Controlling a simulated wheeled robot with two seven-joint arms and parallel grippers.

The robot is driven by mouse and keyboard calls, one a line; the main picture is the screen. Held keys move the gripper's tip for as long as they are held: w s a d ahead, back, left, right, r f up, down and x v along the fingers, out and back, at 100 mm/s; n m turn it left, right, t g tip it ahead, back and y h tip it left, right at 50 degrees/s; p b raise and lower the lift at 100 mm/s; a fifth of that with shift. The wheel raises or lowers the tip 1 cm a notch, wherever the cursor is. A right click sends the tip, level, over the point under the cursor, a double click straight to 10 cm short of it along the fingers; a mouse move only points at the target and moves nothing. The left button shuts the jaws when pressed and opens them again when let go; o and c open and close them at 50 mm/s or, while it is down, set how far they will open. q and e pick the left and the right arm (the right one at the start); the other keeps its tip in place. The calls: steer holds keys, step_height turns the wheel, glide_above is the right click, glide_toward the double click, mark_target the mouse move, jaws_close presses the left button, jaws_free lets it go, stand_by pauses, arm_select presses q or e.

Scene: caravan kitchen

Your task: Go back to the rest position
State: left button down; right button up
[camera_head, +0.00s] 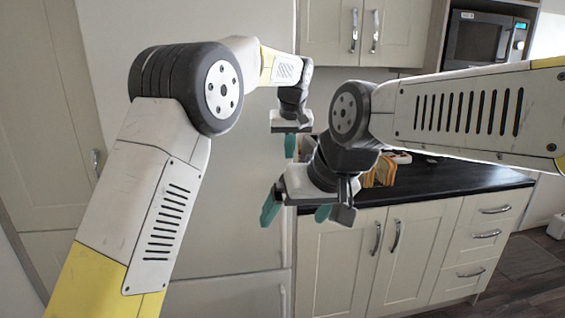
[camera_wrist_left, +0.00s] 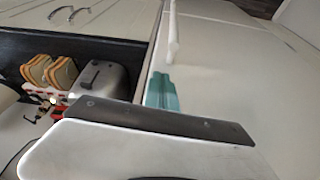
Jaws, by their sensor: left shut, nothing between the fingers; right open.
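My left gripper (camera_head: 290,146) is in front of the tall pale door panel, above and behind my right gripper in the head view. Its teal fingers (camera_wrist_left: 161,92) are together and empty in the left wrist view. My right gripper (camera_head: 296,212) is lower and nearer, its teal fingertips apart with nothing between them. It hangs in front of the counter's left end. Both arms are raised and bent in front of me. The right arm covers part of the counter.
A dark counter (camera_head: 450,178) stands on cream cabinets at the right. Bread slices (camera_head: 381,172) stand on it; they also show in the left wrist view (camera_wrist_left: 50,72), beside a metal toaster (camera_wrist_left: 100,80). A microwave (camera_head: 478,40) is at upper right.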

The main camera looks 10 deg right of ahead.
arm_select(q)
steer(key=s+a+r+h, duration=0.15)
steer(key=s+a, duration=0.25)
steer(key=a, duration=0.4)
steer(key=s+a+r, duration=0.3)
steer(key=a, duration=0.5)
steer(key=s+a+r, duration=0.3)
steer(key=s+a, duration=0.1)
steer(key=a, duration=0.3)
steer(key=s+a+f, duration=0.2)
steer(key=s+a, duration=0.2)
steer(key=s, duration=0.3)
steer(key=s+a+f+n+t, duration=0.1)
steer(key=s+a+f, duration=0.2)
steer(key=s, duration=0.3)
steer(key=s+a+f+t, duration=0.1)
steer(key=s+a+f, duration=0.2)
steer(key=s+a, duration=0.2)
steer(key=s, duration=0.2)
steer(key=shift+s, duration=0.3)
steer(key=shift+f, duration=0.1)
